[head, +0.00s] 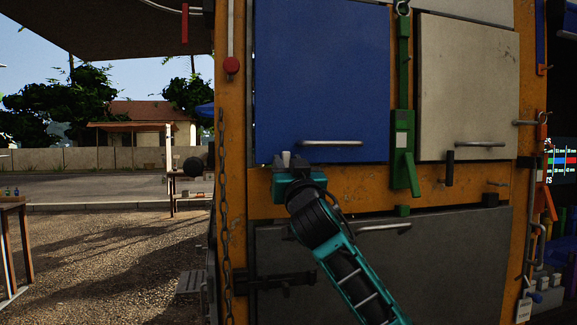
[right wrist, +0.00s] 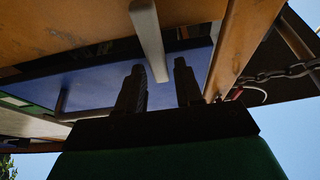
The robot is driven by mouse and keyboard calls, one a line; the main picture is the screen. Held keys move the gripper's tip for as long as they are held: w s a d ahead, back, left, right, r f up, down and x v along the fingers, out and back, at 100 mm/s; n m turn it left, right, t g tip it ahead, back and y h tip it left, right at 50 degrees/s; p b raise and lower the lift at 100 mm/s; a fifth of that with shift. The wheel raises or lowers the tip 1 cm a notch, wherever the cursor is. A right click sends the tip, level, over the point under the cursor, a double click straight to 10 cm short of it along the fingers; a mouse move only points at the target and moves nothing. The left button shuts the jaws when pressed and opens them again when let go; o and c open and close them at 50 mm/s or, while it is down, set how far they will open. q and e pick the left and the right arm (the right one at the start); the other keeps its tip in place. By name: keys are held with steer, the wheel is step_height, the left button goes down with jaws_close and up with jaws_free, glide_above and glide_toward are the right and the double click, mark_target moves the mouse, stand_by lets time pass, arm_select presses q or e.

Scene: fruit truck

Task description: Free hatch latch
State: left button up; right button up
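The blue hatch (head: 322,80) is shut in the orange truck wall, with a metal bar handle (head: 330,143) near its lower edge. A short light-grey latch piece (head: 286,157) shows at the hatch's lower left corner. In the right wrist view the latch (right wrist: 147,38) is a grey bar reaching toward the gap between my fingers. My right gripper (head: 287,163) is at the latch, below the hatch. In the wrist view its two dark fingers (right wrist: 160,72) are apart, with the bar's end between or just beyond them; contact is unclear. My left gripper is out of view.
A beige hatch (head: 468,85) with a dark latch (head: 449,168) is to the right, beyond a green lever (head: 403,150). A grey lower panel (head: 440,255) lies beneath. A chain (head: 224,200) hangs at the truck's left edge. Open ground (head: 110,250) is at left.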

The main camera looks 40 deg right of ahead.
jaws_close()
stand_by(0.3)
